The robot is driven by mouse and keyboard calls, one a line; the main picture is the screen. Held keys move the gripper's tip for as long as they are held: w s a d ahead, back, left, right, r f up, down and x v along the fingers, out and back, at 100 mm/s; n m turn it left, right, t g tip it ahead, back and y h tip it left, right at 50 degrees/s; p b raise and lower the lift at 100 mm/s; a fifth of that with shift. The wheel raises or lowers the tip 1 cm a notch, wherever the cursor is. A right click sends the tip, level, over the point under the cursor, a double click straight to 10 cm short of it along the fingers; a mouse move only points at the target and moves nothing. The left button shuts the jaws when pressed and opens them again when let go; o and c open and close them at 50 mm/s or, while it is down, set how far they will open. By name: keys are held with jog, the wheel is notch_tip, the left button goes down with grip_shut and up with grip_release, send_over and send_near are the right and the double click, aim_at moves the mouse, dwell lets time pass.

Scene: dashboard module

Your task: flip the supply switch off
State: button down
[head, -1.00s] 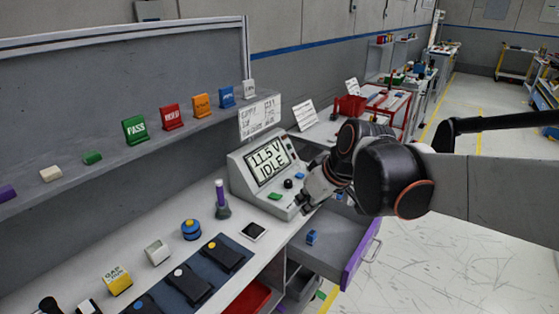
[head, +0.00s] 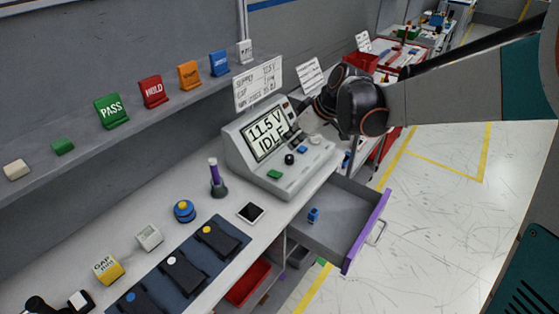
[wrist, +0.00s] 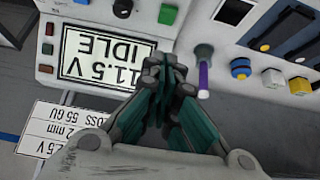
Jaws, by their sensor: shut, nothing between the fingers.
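The supply unit (head: 232,148) is a grey sloped console on the bench, with a lit display (head: 267,134) reading 11.5 V IDLE. Its lower panel has a green button (head: 274,174), a black knob (head: 289,159) and a blue button (head: 302,149). A column of small controls sits beside the display, with a red one (wrist: 45,69) at one end in the wrist view. I cannot tell which control is the supply switch.
An open drawer (head: 345,222) with a blue item (head: 313,215) juts out below the unit. A placard (head: 257,84) stands behind. A dark mat (head: 184,262) with several black devices lies on the bench front.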

jog(key=shift+f, duration=0.1)
jog(key=b, duration=0.4)
send_over(278, 174)
jog(key=f, duration=0.8)
jog(key=shift+w+a+f, duration=0.1)
jog(key=shift+w+a, duration=0.05)
jog(key=shift+a, duration=0.05)
jog(key=f, duration=0.3)
jog(key=shift+d+b, duration=0.25)
jog(key=shift+b, duration=0.15)
jog(key=shift+f, duration=0.4)
jog(key=shift+s, duration=0.2)
